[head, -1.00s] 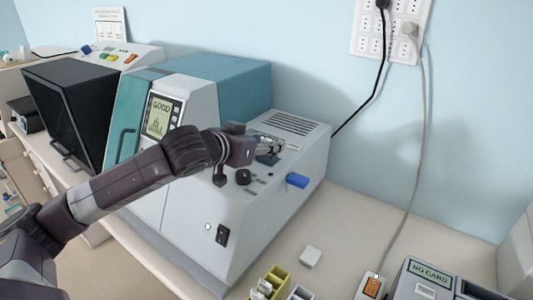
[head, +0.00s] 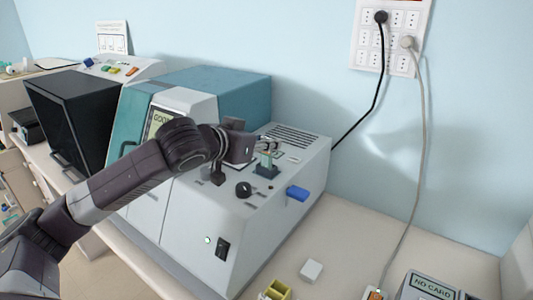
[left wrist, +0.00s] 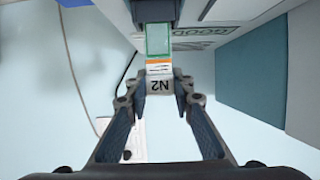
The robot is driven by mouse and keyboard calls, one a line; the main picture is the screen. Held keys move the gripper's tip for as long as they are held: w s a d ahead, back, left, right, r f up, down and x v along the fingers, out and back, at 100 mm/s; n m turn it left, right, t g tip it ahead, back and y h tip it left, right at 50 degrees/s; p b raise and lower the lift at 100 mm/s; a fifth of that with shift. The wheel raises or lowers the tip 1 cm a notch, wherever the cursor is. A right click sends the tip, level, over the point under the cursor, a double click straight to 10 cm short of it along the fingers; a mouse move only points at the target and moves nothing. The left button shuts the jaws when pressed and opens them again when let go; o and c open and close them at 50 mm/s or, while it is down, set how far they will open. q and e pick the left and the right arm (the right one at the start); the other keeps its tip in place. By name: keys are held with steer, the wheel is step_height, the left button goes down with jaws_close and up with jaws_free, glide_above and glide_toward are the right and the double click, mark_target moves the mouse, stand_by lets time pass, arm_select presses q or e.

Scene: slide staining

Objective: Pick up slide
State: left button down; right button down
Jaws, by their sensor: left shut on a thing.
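The slide (left wrist: 158,42) is greenish, with an orange and white label marked N2, in the left wrist view. In the head view it shows as a small green upright strip (head: 266,160) above a dark holder (head: 265,171) on top of the grey machine. My left gripper (left wrist: 158,86) is shut on the slide's label end. The slide's far end meets the dark holder (left wrist: 152,10); I cannot tell whether it is still inside. In the head view my left gripper (head: 270,147) is above the holder. My right gripper is not in view.
The grey and teal machine (head: 240,215) has a GOOD display (head: 161,120), a black knob (head: 243,189) and a blue tab (head: 297,193). A yellow rack (head: 279,291) and small white block (head: 311,270) are on the bench. A wall outlet panel (head: 397,20) holds cables.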

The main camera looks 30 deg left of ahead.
arm_select(q)
step_height(320, 180, up, 16)
stand_by(0.4)
